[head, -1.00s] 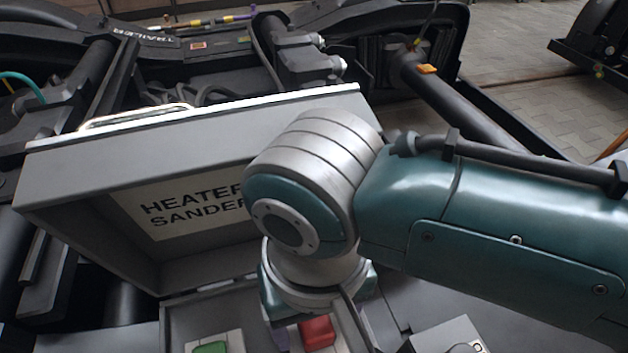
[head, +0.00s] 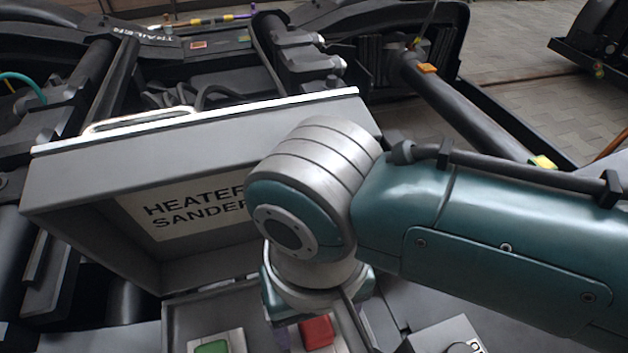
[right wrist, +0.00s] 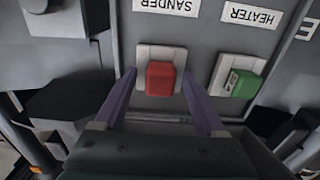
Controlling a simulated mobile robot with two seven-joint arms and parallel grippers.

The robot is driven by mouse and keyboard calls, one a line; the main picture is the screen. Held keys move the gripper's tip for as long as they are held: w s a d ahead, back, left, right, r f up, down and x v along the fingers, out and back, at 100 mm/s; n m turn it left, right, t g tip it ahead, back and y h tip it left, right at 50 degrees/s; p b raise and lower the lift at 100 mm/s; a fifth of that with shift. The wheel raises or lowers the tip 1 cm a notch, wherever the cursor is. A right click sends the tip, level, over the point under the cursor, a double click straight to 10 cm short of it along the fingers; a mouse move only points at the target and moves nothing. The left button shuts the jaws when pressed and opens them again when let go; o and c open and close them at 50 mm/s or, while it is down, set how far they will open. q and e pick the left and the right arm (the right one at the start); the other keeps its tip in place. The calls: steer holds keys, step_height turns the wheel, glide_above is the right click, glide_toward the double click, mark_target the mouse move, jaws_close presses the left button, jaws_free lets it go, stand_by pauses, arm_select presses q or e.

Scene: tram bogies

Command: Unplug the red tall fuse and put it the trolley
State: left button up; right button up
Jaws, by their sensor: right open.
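The red fuse (head: 317,332) sits in its white base inside the open grey box, at the bottom of the head view. It also shows in the right wrist view (right wrist: 160,78), beneath the SANDER label. My right gripper (right wrist: 159,74) is open, with its purple fingers on either side of the red fuse. I cannot tell whether they touch it. In the head view my right arm and wrist hide most of this gripper. My left gripper is not in view. I cannot make out a trolley.
A green fuse (right wrist: 241,84) sits beside the red one, under the HEATER label. The box lid (head: 95,195), marked HEATER SANDER, stands raised behind my right wrist. Dark bogie beams and pipes lie behind it. Paved floor (head: 510,105) shows at upper right.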

mark_target(316, 324)
steer(key=shift+c, duration=0.4)
steer(key=shift+c, duration=0.7)
jaws_close()
steer(key=shift+r+p, duration=1.4)
steer(key=shift+p, duration=0.3)
steer(key=shift+r+p, duration=1.65)
steer(key=shift+p, duration=0.2)
